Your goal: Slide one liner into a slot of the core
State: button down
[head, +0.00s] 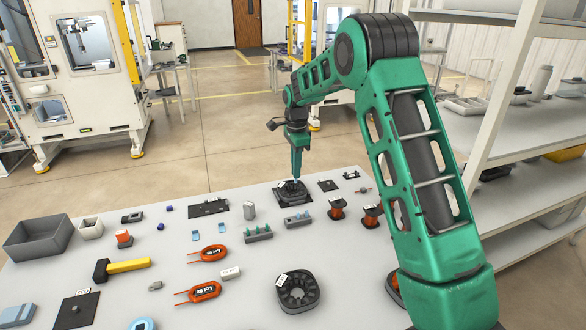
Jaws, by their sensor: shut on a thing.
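My gripper (295,178) is at the far end of the table, pointing down over a dark round part (296,196) that looks like a core in a fixture. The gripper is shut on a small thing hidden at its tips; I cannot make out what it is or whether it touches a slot. Another dark slotted ring (283,297), also like a core, lies flat at the front of the table with a white label. Two small light-blue pieces that look like liners, one on the left (195,236) and one on the right (222,228), lie flat left of the gripper.
Orange-and-black spools (337,209) stand right of the gripper. Shelving (520,170) stands at the right.

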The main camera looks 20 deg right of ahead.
jog(key=shift+f, duration=2.2)
jog(key=shift+f, duration=1.4)
dwell(0.6)
jog(key=c, duration=1.8)
grip_release()
jog(key=shift+c, duration=0.2)
jog(key=shift+r, duration=2.5)
notch_tip(320, 180, up, 11)
jog(key=shift+f, duration=0.15)
